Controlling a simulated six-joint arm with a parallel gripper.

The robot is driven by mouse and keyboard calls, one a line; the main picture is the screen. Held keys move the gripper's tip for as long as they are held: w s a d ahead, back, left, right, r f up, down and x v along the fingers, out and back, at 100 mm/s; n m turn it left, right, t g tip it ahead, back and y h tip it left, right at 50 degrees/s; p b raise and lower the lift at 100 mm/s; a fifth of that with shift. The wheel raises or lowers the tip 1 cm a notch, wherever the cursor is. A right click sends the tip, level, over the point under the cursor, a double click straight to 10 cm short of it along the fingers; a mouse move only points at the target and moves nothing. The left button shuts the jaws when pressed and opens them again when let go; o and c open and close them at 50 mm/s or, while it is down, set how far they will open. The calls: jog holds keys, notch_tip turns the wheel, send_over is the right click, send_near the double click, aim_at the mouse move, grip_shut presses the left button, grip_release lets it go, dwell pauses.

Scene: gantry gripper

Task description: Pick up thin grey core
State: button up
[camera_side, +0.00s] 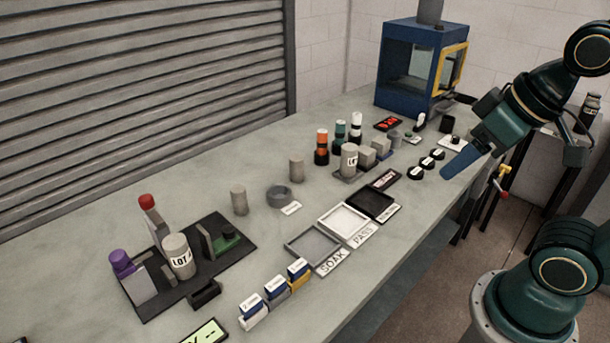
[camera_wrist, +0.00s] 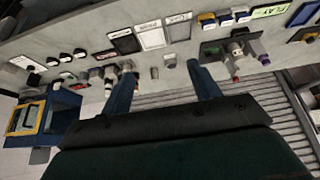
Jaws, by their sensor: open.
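Two slim grey cylinders that fit the thin grey core stand upright on the bench in the side view: one in the middle (camera_side: 296,169) and one further left (camera_side: 239,201). I cannot tell which is meant. My gripper (camera_side: 458,165) is high over the right end of the bench, well apart from both. In the wrist view its two blue fingers are spread, with nothing held between them (camera_wrist: 162,70). A small grey cylinder (camera_wrist: 154,73) shows in the gap between the fingers, far beyond them.
A grey ring (camera_side: 279,196) lies between the cylinders. Trays (camera_side: 342,221) line the front edge. A black fixture board (camera_side: 237,258) holds a LOT cylinder (camera_side: 178,257). Bottles (camera_side: 321,147) and another LOT cylinder (camera_side: 349,160) stand right of the middle. A blue cabinet (camera_side: 403,97) is at the back.

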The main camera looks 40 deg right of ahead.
jog(key=w+a+r+m+g, duration=0.1)
jog(key=w+r+m, duration=0.45)
jog(key=w, duration=0.85)
jog(key=m+g, duration=0.5)
jog(key=m, duration=0.7)
send_over(236, 189)
notch_tip(236, 189, down, 21)
jog(key=shift+r, duration=0.15)
jog(key=shift+n, duration=0.35)
jog(key=shift+f, duration=4.25)
jog(key=shift+f, duration=0.1)
